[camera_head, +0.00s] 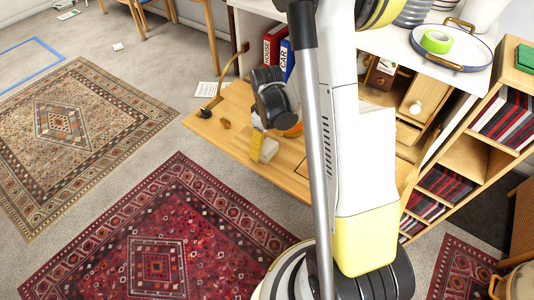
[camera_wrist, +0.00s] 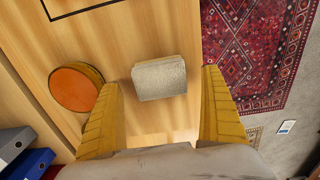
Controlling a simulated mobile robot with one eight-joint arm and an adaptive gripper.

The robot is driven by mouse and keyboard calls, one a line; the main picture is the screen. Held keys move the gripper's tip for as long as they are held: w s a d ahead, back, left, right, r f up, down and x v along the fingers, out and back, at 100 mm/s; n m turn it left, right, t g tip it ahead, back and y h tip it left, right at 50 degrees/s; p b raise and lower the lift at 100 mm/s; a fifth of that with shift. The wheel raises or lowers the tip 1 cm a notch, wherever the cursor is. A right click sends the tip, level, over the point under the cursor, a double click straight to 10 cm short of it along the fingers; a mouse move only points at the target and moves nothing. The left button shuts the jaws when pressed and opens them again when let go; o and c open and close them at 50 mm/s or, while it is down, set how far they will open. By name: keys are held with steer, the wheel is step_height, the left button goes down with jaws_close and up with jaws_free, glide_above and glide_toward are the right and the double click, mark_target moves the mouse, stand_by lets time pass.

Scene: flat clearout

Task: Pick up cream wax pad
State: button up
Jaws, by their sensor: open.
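The cream wax pad (camera_wrist: 160,78) is a small pale block with rounded edges. It lies on the wooden desk top, centred between the tips of my gripper's yellow fingers (camera_wrist: 160,92) in the wrist view. My gripper is open, with a gap on each side of the pad. In the head view the pad (camera_head: 269,150) shows beside a yellow finger of my gripper (camera_head: 259,147), near the desk's front edge. The second finger is mostly hidden there.
A round orange-topped thing (camera_wrist: 74,88) lies close to my left finger in the wrist view. Binders (camera_head: 276,48) stand at the back of the desk (camera_head: 232,104). A small brown object (camera_head: 225,124) lies on the desk's left part. Rugs (camera_head: 150,240) cover the floor in front.

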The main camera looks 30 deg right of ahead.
mark_target(267, 146)
steer(key=shift+f, duration=0.7)
steer(key=c, duration=1.4)
steer(key=shift+r, duration=0.2)
step_height(267, 146, up, 4)
steer(key=p, duration=0.2)
steer(key=shift+r+p, duration=0.25)
steer(key=shift+p, duration=0.05)
steer(key=s+d+r+p, duration=0.1)
steer(key=s+d+r, duration=0.1)
steer(key=s, duration=0.1)
steer(key=s+d+r+p, duration=0.1)
steer(key=s+d+r, duration=0.1)
steer(key=d, duration=0.1)
steer(key=s+d+r+p, duration=0.1)
steer(key=s+d+r, duration=0.1)
steer(key=s+d, duration=0.1)
steer(key=shift+s+r, duration=0.1)
steer(key=shift+s, duration=0.2)
steer(key=o, duration=0.5)
steer(key=shift+c, duration=1.1)
